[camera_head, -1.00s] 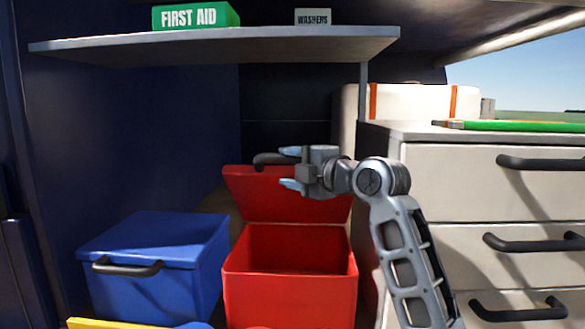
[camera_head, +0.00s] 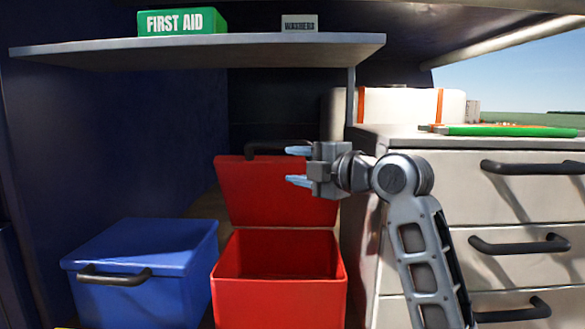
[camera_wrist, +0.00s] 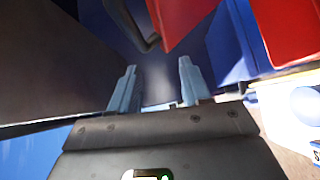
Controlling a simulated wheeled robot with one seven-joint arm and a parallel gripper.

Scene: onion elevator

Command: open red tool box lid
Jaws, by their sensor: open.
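The red tool box (camera_head: 278,285) stands open in the head view, its inside showing. Its red lid (camera_head: 270,190) is raised at the back, leaning up, with a dark handle (camera_head: 270,147) along its top edge. My gripper (camera_head: 298,166) is open and empty, its fingers pointing left in front of the lid's upper right part. In the head view the fingertips overlap the lid's right side. In the wrist view my gripper (camera_wrist: 158,85) has its fingers apart with nothing between them; a red lid part (camera_wrist: 182,15) and the dark handle (camera_wrist: 135,30) lie beyond the fingertips.
A closed blue box (camera_head: 145,270) with a dark handle stands left of the red box. A shelf (camera_head: 200,52) above holds a green first aid box (camera_head: 183,21) and a washers box (camera_head: 299,23). A drawer cabinet (camera_head: 445,165) stands right, close to my arm.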

